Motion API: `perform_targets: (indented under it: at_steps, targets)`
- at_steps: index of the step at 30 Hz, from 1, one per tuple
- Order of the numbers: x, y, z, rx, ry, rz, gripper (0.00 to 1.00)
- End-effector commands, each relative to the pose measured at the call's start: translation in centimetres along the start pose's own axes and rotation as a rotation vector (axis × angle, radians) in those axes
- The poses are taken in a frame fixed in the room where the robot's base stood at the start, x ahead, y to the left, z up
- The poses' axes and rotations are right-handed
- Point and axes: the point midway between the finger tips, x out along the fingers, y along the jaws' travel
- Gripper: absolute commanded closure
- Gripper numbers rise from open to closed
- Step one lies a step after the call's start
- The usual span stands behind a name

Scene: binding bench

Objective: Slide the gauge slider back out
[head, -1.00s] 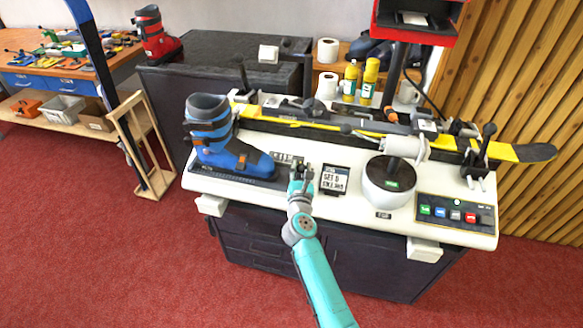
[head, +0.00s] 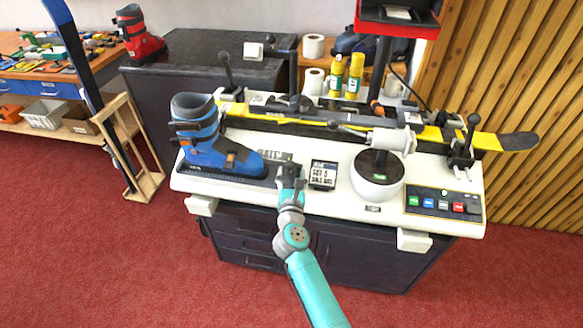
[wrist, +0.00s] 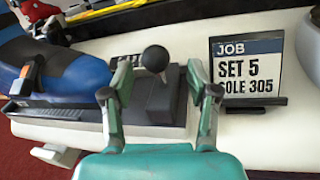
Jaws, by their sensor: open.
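The gauge slider is a dark block (wrist: 160,100) with a round black ball knob (wrist: 154,59) on a short stem. It sits at the right end of the black sole gauge (head: 215,177), by the toe of the blue boot (head: 200,137). My gripper (wrist: 159,78) is open, with one finger on each side of the knob in the wrist view. No contact with the knob shows. In the head view my gripper (head: 290,172) hides most of the slider.
A job card (wrist: 247,66) reading "SET 5" and "SOLE 305" stands close to the right of my gripper. A white round unit (head: 376,190), a button panel (head: 443,204) and a yellow ski (head: 430,133) are also on the bench.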

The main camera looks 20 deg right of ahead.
Motion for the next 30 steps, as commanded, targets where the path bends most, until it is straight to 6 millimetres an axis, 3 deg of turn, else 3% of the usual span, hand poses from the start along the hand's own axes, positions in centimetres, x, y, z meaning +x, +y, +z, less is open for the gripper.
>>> perform_targets:
  at_steps: [6, 12, 30]
  targets:
    - [-4.5, -0.1, -0.1, -0.001, 0.001, 0.001, 0.41]
    - [-7.0, -0.1, -0.1, -0.001, 0.001, -0.001, 0.41]
    - [-7.8, -0.1, 0.0, 0.0, 0.0, -0.002, 0.41]
